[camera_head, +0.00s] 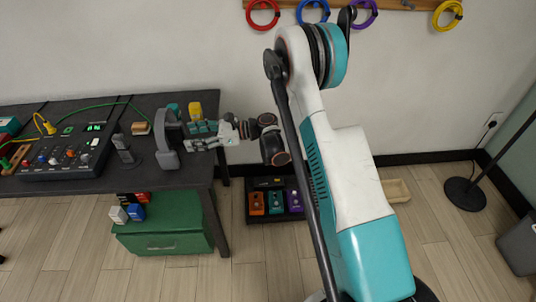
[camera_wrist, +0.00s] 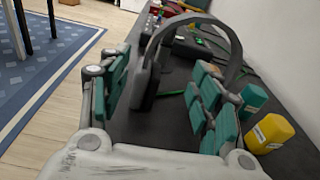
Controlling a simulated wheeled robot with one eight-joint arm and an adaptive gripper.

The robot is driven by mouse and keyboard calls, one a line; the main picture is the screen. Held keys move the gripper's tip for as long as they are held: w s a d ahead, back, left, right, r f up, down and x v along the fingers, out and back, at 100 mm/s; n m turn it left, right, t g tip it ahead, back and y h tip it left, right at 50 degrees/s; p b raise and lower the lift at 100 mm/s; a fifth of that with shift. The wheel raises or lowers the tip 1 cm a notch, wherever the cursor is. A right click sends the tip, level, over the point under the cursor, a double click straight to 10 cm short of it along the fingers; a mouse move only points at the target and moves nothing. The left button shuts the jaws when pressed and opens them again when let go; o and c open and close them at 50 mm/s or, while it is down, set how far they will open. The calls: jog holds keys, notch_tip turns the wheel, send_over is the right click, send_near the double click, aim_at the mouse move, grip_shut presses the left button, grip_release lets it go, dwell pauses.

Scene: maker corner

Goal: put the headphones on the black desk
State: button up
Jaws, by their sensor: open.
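Grey headphones (camera_head: 167,143) stand upright near the right end of the black desk (camera_head: 190,178). In the wrist view, their band (camera_wrist: 238,50) arches up ahead of my gripper, with one ear cup (camera_wrist: 145,80) seen between the fingers. My gripper (camera_head: 200,135) is low over the desk's right end, to the right of the headphones and pointing at them. In the wrist view my gripper (camera_wrist: 160,102) has its teal-padded fingers wide apart. The other ear cup is mostly hidden behind the right finger. I cannot tell whether a finger touches the headphones.
A yellow-capped container (camera_wrist: 268,134) and a teal one (camera_wrist: 252,100) stand close beside the right finger. A dark upright device (camera_head: 124,150) and a mixer (camera_head: 65,158) are left of the headphones. A green chest (camera_head: 165,238) and a pedal case (camera_head: 275,200) are on the floor.

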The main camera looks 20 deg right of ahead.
jog(key=s+d+r+n+h, duration=0.2)
jog(key=s+r+n+h, duration=0.65)
jog(key=r, duration=0.65)
jog(key=s+d+r+n+h, duration=0.1)
jog(key=s+d+n+h, duration=0.1)
jog(key=s, duration=0.6)
jog(key=s+d+r+n+h, duration=0.1)
jog(key=s+d+n+h, duration=0.1)
jog(key=s+d+n, duration=0.3)
jog(key=s+d+n+t+h, duration=0.1)
jog(key=s+d+n+h, duration=0.2)
jog(key=s, duration=1)
jog(key=n, duration=0.3)
jog(key=shift+s+d+r, duration=0.25)
jog(key=shift+d+r, duration=0.15)
